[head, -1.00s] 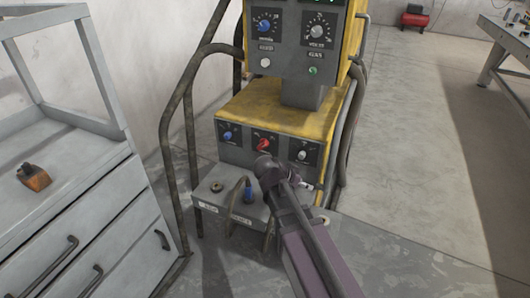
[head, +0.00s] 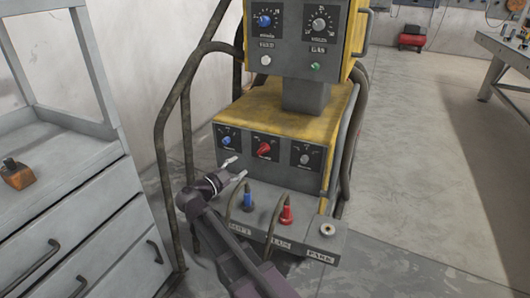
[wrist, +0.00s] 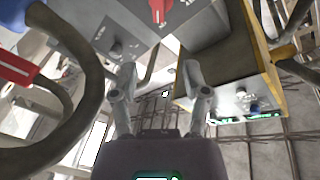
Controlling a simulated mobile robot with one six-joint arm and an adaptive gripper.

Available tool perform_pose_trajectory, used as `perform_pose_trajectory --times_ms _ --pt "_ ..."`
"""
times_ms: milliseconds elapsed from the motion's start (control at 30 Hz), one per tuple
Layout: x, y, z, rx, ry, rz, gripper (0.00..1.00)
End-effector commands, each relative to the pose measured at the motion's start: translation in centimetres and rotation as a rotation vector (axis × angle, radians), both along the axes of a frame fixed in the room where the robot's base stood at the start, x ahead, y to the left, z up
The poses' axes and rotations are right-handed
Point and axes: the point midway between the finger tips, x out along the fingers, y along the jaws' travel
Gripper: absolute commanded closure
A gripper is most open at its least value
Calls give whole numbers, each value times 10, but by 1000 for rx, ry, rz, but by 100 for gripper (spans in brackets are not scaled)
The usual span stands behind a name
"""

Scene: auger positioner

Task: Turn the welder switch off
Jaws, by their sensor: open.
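The welder (head: 240,107) is a yellow and grey cabinet in the head view. Its lower panel has a blue knob (head: 228,140), a red switch knob (head: 264,148) and a grey knob (head: 305,159). I see no readable off mark. My gripper (head: 236,168) is open and empty, in front of the lower panel, below and left of the red knob. The wrist view shows its two spread fingers (wrist: 160,72) with nothing between them. The red knob also shows at the top of the wrist view (wrist: 158,10), beyond the fingertips.
A blue plug (head: 248,200) and a red plug (head: 286,214) with cables stand on the front ledge, close right of my gripper. A socket labelled PARK (head: 327,230) is at the right. Bent tubes (head: 187,110) rise at the left. A drawer cabinet (head: 75,215) stands further left.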

Motion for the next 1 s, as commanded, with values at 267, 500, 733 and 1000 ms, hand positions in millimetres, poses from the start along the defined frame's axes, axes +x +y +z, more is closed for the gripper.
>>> perform_pose_trajectory --times_ms 267,500,733,1000 --pt "0 -1 0 0 1 -1 41" --pt "5 -5 0 0 2 -2 41" --pt "21 -16 0 0 2 -4 41" --pt "51 -37 0 0 2 -5 41"
